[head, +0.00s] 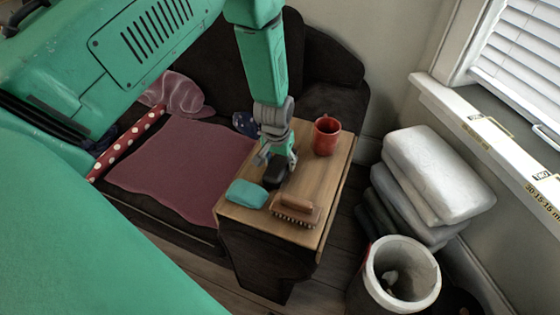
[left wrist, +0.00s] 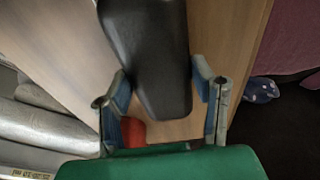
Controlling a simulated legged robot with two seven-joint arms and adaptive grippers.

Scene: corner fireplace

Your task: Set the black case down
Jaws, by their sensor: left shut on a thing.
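The black case (head: 273,172) is over the wooden table top (head: 300,178), between the teal object and the red mug. My left gripper (head: 279,160) reaches down from above and is shut on the case. In the left wrist view the dark case (left wrist: 150,45) extends away from between the two blue-padded fingers of my left gripper (left wrist: 164,75). The case is low over the wood; I cannot tell whether its underside touches. My right gripper is not in view.
A teal case (head: 247,194) and a wooden brush (head: 296,209) lie near the front of the table. A red mug (head: 326,136) stands at the back right. A dark sofa with a mauve blanket (head: 180,158) is on the left, and a white bin (head: 402,272) and stacked cushions (head: 436,172) on the right.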

